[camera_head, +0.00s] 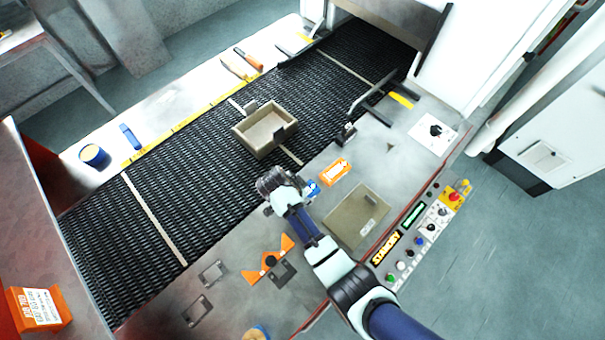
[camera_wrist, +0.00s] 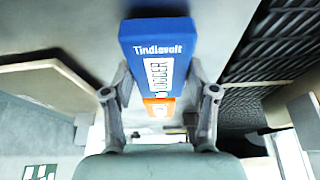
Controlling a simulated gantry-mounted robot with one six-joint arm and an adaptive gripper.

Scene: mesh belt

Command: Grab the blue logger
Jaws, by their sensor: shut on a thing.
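The blue logger (camera_wrist: 150,38) is a flat blue block with a white label reading "LOGGER", and it lies between my fingers in the wrist view. My gripper (camera_wrist: 160,78) is shut on it, one finger along each long side. In the head view my gripper (camera_head: 306,192) is over the near steel deck beside the belt. Only a small blue piece of the logger (camera_head: 314,187) shows there, the rest hidden by my arm. I cannot tell whether the logger touches the deck.
An orange-and-white device (camera_head: 334,172) lies close to the logger. A beige lidded box (camera_head: 356,216) is to the right, an orange bracket (camera_head: 284,246) below left. A beige tray (camera_head: 247,142) sits on the black mesh belt (camera_head: 110,222). The control panel (camera_head: 420,230) lines the deck's right edge.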

